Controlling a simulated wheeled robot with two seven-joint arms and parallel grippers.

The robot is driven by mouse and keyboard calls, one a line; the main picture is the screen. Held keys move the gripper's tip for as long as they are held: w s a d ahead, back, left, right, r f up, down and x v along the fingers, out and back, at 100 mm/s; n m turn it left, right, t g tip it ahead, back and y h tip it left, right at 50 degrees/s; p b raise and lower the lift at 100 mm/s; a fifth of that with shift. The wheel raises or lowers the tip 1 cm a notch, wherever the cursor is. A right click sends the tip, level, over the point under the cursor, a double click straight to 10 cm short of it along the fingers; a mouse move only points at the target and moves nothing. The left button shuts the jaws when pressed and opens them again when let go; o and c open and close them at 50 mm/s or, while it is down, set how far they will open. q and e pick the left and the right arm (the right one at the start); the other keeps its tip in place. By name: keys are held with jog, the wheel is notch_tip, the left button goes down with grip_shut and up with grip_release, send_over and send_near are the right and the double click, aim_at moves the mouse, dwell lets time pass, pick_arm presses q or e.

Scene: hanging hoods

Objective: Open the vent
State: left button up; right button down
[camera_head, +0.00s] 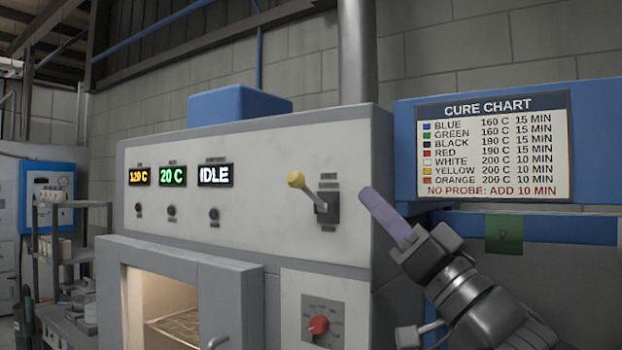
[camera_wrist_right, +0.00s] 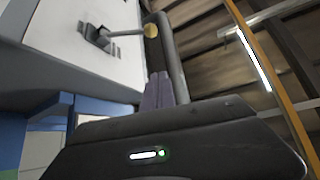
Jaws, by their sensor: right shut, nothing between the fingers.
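The vent lever has a yellow ball knob (camera_head: 296,179) on a metal rod, coming out of a dark slotted plate (camera_head: 327,207) at the right of the oven's front panel. The rod leans up and to the left in the head view. Its knob (camera_wrist_right: 151,29) and plate (camera_wrist_right: 98,38) also show in the right wrist view. The small labels around the plate are too blurred to read. My right gripper (camera_head: 372,200), with purple fingers, is shut and empty to the right of the lever, apart from the knob. Its fingers (camera_wrist_right: 160,88) point toward the knob side in the wrist view. My left gripper is not visible.
The oven panel (camera_head: 255,180) carries displays reading 120 C, 20 C and IDLE. Below are a partly open oven door (camera_head: 228,300) and a red dial (camera_head: 318,325). A cure chart (camera_head: 493,147) hangs at right. A vertical pipe (camera_head: 357,55) rises behind the panel.

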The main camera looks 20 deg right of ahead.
aim_at(309, 192)
jog(key=w+a+r+p, duration=0.3)
jog(key=w+a+p, duration=0.2)
jog(key=w, duration=0.4)
jog(key=shift+w+a+r, duration=0.15)
jog(key=shift+w+r, duration=0.05)
jog(key=shift+r, duration=0.2)
jog(key=shift+f, duration=0.15)
dwell(0.5)
